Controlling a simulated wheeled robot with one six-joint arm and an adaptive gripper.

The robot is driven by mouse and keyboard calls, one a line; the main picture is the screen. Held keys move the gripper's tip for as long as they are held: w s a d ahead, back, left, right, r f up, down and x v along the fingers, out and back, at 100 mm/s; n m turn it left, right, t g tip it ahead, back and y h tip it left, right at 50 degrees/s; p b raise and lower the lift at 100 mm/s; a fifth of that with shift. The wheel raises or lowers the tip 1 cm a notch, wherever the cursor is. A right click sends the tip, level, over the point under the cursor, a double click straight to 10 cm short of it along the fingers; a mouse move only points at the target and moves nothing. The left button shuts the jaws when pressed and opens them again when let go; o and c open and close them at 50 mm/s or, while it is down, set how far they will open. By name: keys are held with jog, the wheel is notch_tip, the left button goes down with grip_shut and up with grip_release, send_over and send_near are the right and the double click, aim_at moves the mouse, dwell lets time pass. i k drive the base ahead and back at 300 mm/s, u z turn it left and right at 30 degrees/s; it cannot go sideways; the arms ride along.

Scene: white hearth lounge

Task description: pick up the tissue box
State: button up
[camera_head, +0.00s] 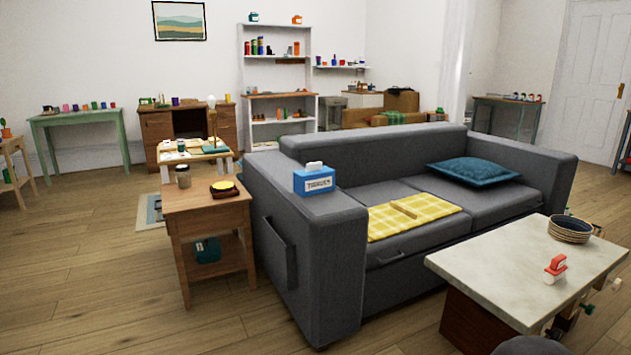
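The tissue box (314,181) is blue with a white label band and a white tissue showing at its top. It stands upright on the left armrest (342,207) of the grey sofa, near the middle of the picture. Nothing covers it from this side. My gripper is not in view.
A wooden side table (208,216) with a jar (183,176) and a yellow-topped dish (223,188) stands left of the armrest. A marble-topped coffee table (490,272) with stacked bowls (570,228) is at the front right. The floor at the left front is clear.

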aim_at(317, 179)
jog(key=z, duration=0.05)
jog(key=k, duration=0.5)
jog(key=u, duration=0.95)
jog(key=i, duration=0.95)
jog(key=u, duration=0.35)
jog(key=i, duration=1.05)
jog(key=z, duration=0.4)
